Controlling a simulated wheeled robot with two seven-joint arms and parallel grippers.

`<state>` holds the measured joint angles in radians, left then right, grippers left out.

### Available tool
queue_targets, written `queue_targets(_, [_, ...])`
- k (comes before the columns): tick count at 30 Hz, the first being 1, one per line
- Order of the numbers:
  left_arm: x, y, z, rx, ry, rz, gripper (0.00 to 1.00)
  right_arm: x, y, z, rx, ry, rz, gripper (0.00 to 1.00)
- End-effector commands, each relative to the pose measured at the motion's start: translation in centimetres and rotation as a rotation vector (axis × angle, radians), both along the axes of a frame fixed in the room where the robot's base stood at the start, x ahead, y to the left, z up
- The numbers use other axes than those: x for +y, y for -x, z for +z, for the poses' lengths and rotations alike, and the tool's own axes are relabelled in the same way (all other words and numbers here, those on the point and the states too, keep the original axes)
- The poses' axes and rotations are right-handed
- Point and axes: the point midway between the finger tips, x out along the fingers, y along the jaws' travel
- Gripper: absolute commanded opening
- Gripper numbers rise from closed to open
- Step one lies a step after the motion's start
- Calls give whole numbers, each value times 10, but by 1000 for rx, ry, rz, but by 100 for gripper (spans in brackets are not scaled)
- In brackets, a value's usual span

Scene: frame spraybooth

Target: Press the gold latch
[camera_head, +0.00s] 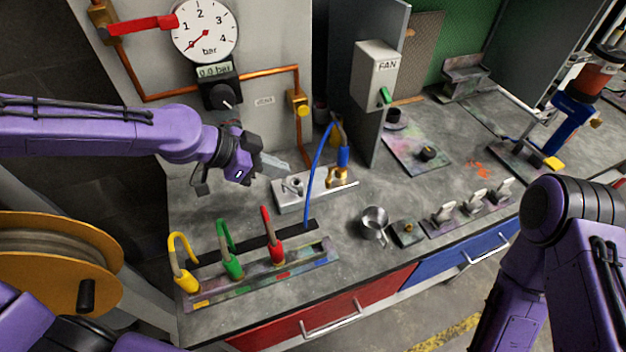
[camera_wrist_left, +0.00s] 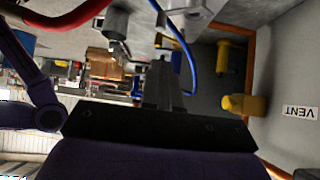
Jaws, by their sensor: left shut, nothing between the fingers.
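A gold fitting (camera_head: 338,175), which looks like the gold latch, sits on the silver manifold plate (camera_head: 318,194) at the foot of a blue hose connector (camera_head: 343,157). My left gripper (camera_head: 279,166) is shut and empty. It hovers above the plate's left end, near a silver fitting (camera_head: 293,186), to the left of the gold fitting and apart from it. In the left wrist view the closed fingers (camera_wrist_left: 165,88) point toward the blue hose (camera_wrist_left: 190,52); I cannot clearly make out the latch there. My right arm shows at the right, but its gripper is out of view.
The blue hose (camera_head: 317,165) arches over the plate. Yellow, green and red (camera_head: 273,236) hose ends stand in a rack at the front. A yellow valve (camera_head: 298,103) is on the wall panel behind. A metal cup (camera_head: 374,224) stands at the right.

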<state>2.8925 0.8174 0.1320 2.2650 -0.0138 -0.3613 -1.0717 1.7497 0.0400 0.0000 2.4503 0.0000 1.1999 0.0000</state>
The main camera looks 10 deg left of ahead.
Motion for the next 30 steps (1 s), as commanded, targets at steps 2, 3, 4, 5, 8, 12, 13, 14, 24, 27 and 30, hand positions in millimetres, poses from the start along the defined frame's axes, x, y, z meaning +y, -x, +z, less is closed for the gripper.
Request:
queue_targets(2, [0,0,0,1,0,1,0,0,0,0,0,0,0,45])
queue_targets(3, [0,0,0,1,0,1,0,0,0,1,0,0,0,45])
queue_targets(4, [0,0,0,1,0,1,0,0,0,1,-1,1,0,45])
queue_targets(5, [-1,0,-1,1,0,1,0,0,0,1,-1,1,0,45])
queue_targets(8, [-5,-3,-6,4,-1,0,0,0,0,1,-1,1,0,45])
queue_targets(12, [-21,-12,-23,7,-1,0,0,0,0,1,-1,1,0,45])
queue_targets(13, [-25,-14,-28,8,-2,-2,0,0,0,2,-1,1,0,45])
queue_targets(14, [-29,-16,-32,7,-3,-1,0,0,0,2,-1,1,0,45])
queue_targets(24, [-62,-36,-64,3,-1,1,0,0,0,5,-1,1,0,45])
queue_targets(27, [-64,-38,-66,2,0,0,0,0,0,5,-1,1,0,45])
queue_targets(30, [-65,-38,-67,1,0,1,0,0,0,5,-1,1,0,45])
